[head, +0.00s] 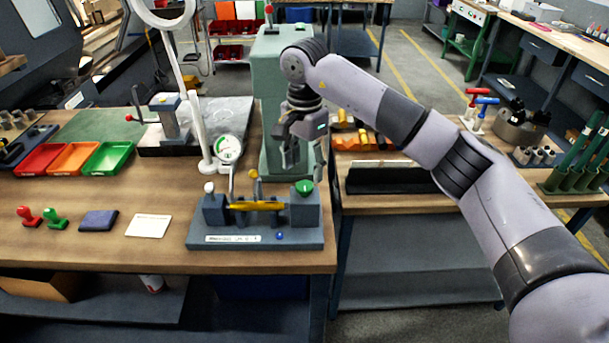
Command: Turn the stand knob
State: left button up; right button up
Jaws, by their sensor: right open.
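A dark blue-grey stand (215,238) sits at the front right of the left wooden bench. A green knob (304,187) is on top of its right block, and a small white knob (209,187) tops its left block. A yellow ball knob (253,174) stands between them, above a yellow bar (257,206). Which one is the stand knob I cannot tell for certain. A round dial gauge (229,148) is behind the stand. My right gripper (290,165) is open and empty, pointing down, above and slightly behind the green knob, apart from it. My left gripper is out of view.
A tall green machine column (270,90) stands behind the gripper. A white ring lamp post (198,130) rises left of the stand. Red, orange and green trays (108,158), two stamps, a blue pad and a white card (148,225) lie to the left. Bench space between card and stand is clear.

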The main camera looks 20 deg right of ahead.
aim_at(305, 185)
notch_tip(305, 185, down, 3)
jog(key=shift+s+r+p, duration=0.15)
jog(key=shift+p, duration=0.2)
jog(key=shift+f, duration=1.05)
jog(key=c, duration=1.2)
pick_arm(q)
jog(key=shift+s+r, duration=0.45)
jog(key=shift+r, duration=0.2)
pick_arm(e)
jog(key=shift+o, duration=0.2)
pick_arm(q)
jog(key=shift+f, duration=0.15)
